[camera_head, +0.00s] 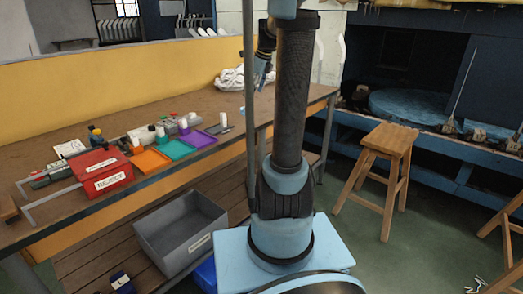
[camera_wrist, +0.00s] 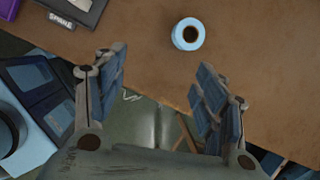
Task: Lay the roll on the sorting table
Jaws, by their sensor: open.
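The roll (camera_wrist: 179,37) is pale blue with a dark core. In the wrist view it stands on end on the brown sorting table (camera_wrist: 150,65), near the top centre. My gripper (camera_wrist: 160,70) is open, with its two blue-padded fingers spread wide and nothing between them. The roll lies beyond the fingertips in that view, apart from both. In the head view my gripper (camera_head: 261,72) is partly hidden behind my arm, above the table (camera_head: 185,103). I cannot clearly pick out the roll in the head view.
The table holds a red box marked REJECT (camera_head: 100,172), orange (camera_head: 150,163), teal (camera_head: 177,149) and purple (camera_head: 199,139) trays, and a white cloth pile (camera_head: 232,80). A grey bin (camera_head: 180,233) sits below. A wooden stool (camera_head: 390,140) stands to the right.

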